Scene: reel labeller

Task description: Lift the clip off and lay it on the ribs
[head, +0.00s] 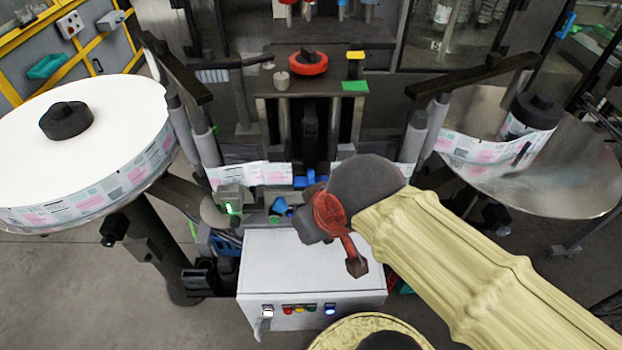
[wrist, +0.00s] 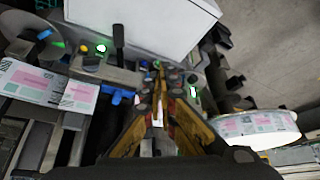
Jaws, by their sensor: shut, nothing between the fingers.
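My gripper (wrist: 160,75) shows in the wrist view with its two yellow-and-black fingers meeting at the tips, shut and empty. The tips are over the small fittings of the labeller, close to the white cabinet. I cannot make out the clip for certain in either view. Small blue parts show beside the label web in the head view (head: 310,178) and left of the fingers in the wrist view (wrist: 118,95). Dark parallel bars (wrist: 35,145), possibly the ribs, lie at the lower left of the wrist view.
A large white label reel (head: 110,135) stands at left, a metal disc with a smaller roll (head: 540,170) at right. The printed web (head: 250,174) runs between them. A white cabinet (head: 305,265) with buttons is in front. A red round part (head: 308,65) sits on the rear shelf.

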